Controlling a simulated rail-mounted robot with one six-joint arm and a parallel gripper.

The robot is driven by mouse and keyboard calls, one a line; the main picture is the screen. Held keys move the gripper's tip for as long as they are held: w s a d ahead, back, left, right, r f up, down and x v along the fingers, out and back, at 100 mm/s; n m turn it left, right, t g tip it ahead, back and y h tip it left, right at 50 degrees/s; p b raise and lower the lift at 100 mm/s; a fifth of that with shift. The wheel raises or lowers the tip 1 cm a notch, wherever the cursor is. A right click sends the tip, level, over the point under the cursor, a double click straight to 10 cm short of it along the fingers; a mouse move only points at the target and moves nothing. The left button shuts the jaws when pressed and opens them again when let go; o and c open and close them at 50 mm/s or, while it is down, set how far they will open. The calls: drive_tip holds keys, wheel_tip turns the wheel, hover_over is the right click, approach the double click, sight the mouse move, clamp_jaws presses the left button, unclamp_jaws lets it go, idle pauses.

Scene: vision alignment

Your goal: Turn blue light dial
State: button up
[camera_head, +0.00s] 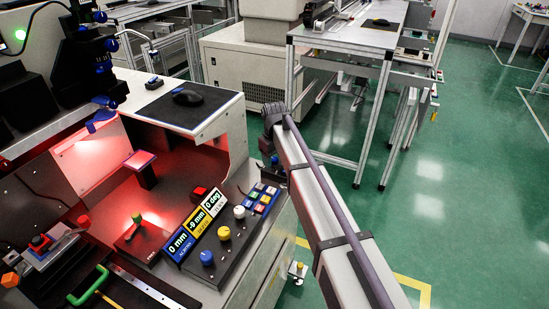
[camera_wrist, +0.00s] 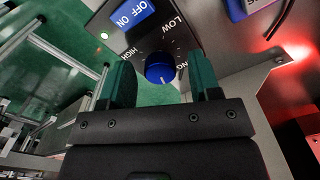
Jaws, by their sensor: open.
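In the wrist view, a round blue dial (camera_wrist: 159,67) sits on a dark control panel (camera_wrist: 190,42) with HIGH, LOW and ON printed near it. A white mark on the dial points toward the bottom of the picture. My gripper (camera_wrist: 163,76) is open, with one dark green finger on each side of the dial. I cannot tell whether the fingers touch it. In the head view my arm reaches toward the workstation's right side; the fingers and this dial cannot be made out there.
A blue ON/OFF switch (camera_wrist: 132,12) and a lit green lamp (camera_wrist: 104,36) are close to the dial. A metal bracket (camera_wrist: 248,84) stands at the right. In the head view, a separate panel carries blue (camera_head: 207,258), yellow (camera_head: 224,233) and white (camera_head: 239,212) knobs.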

sight(275, 159)
drive_tip(key=shift+r, duration=0.1)
wheel_tip(275, 159, up, 11)
drive_tip(key=p, duration=1.1)
drive_tip(key=shift+f, duration=0.2)
drive_tip(key=s+d+r+m+p, duration=0.2)
drive_tip(key=s+d+m, duration=0.2)
drive_tip(key=s+d, duration=0.7)
drive_tip(key=s+d+r+m+p, duration=0.2)
drive_tip(key=s+d+m, duration=0.2)
drive_tip(key=s+d, duration=0.6)
drive_tip(key=s, duration=0.8)
drive_tip(key=shift+s+d+r, duration=0.2)
drive_tip(key=shift+d+r, duration=0.05)
drive_tip(key=shift+d, duration=0.1)
